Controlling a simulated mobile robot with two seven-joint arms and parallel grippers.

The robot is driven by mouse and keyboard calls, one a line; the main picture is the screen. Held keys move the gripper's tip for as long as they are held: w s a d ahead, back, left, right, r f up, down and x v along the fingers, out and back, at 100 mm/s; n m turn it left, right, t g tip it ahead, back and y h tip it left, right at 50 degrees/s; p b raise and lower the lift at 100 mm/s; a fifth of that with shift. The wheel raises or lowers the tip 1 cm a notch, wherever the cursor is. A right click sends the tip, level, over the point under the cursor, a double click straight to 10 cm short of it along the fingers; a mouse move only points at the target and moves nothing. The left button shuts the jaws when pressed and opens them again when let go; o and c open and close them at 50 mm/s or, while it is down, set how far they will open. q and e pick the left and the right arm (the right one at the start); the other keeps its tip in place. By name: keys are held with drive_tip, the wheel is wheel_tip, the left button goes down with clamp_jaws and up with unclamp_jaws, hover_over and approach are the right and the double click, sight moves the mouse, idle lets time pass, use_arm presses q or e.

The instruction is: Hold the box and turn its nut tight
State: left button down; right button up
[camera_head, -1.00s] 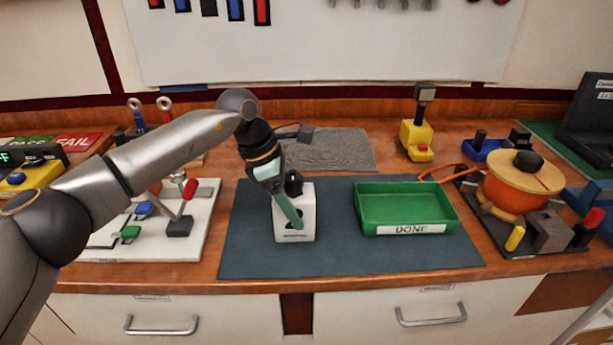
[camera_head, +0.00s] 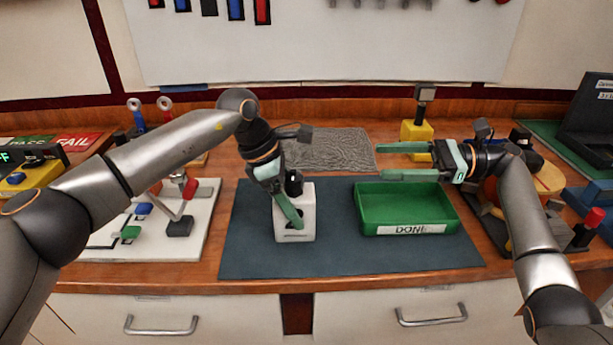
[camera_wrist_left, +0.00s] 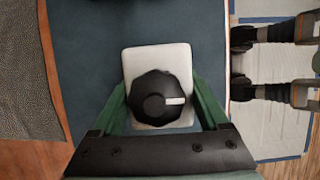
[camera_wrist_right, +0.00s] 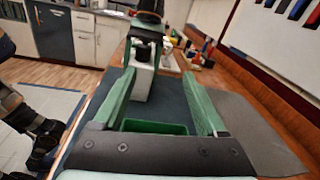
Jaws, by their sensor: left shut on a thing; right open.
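The white box (camera_head: 307,212) stands upright on the dark mat, and it also shows in the left wrist view (camera_wrist_left: 158,62). Its black nut (camera_head: 294,183) sits on top; in the left wrist view the nut (camera_wrist_left: 152,98) is a dark faceted knob with a white mark pointing right. My left gripper (camera_head: 297,222) is shut on the box, one finger on each side. My right gripper (camera_head: 385,161) is open and empty above the back of the green tray, right of the box. In the right wrist view the box (camera_wrist_right: 140,82) lies ahead, beyond the open fingers.
The green tray (camera_head: 447,212) labelled DONE stands on the dark mat (camera_head: 335,262) right of the box. A white board (camera_head: 208,215) with coloured parts lies at left. An orange pot and small blocks crowd the right. The mat between box and tray is clear.

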sight(307, 191)
drive_tip(key=shift+m+g, duration=0.3)
drive_tip(key=shift+g, duration=0.6)
drive_tip(key=a, duration=0.1)
drive_tip(key=s+a+f, duration=0.1)
drive_tip(key=a, duration=0.1)
drive_tip(key=a+f, duration=0.1)
drive_tip(key=a, duration=0.1)
drive_tip(key=shift+s, duration=0.4)
drive_tip(key=a, duration=1.1)
drive_tip(key=shift+c, duration=0.3)
clamp_jaws()
